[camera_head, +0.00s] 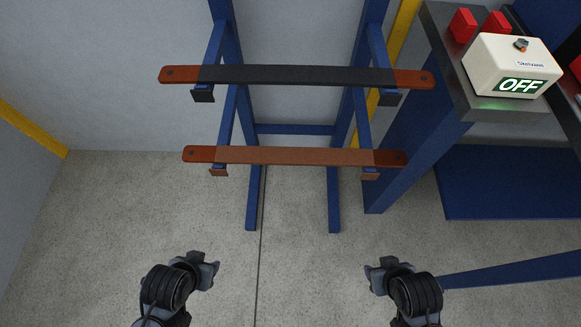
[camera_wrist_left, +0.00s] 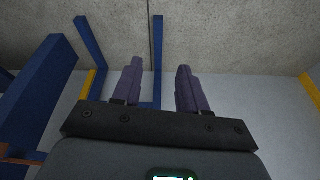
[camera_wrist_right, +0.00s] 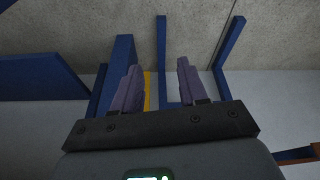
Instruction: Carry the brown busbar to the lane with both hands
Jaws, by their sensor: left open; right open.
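The brown busbar (camera_head: 290,156) lies level across the lower pair of arms of a blue rack, with darker red-brown ends. A black busbar (camera_head: 295,75) with red-brown ends rests on the upper arms above it. My left gripper (camera_head: 214,273) is open and empty, in front of the rack and below the brown busbar's left part in the head view. My right gripper (camera_head: 370,275) is open and empty, below the busbar's right part. Both are well apart from the bars. The left wrist view shows its two spread fingers (camera_wrist_left: 158,85), and the right wrist view likewise (camera_wrist_right: 158,85).
A blue bench (camera_head: 455,95) at the right carries a white box (camera_head: 511,65) reading OFF and red blocks (camera_head: 463,25). Blue rack legs (camera_head: 334,200) stand on the grey floor. Yellow strips (camera_head: 30,128) run along the wall. The floor before the rack is clear.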

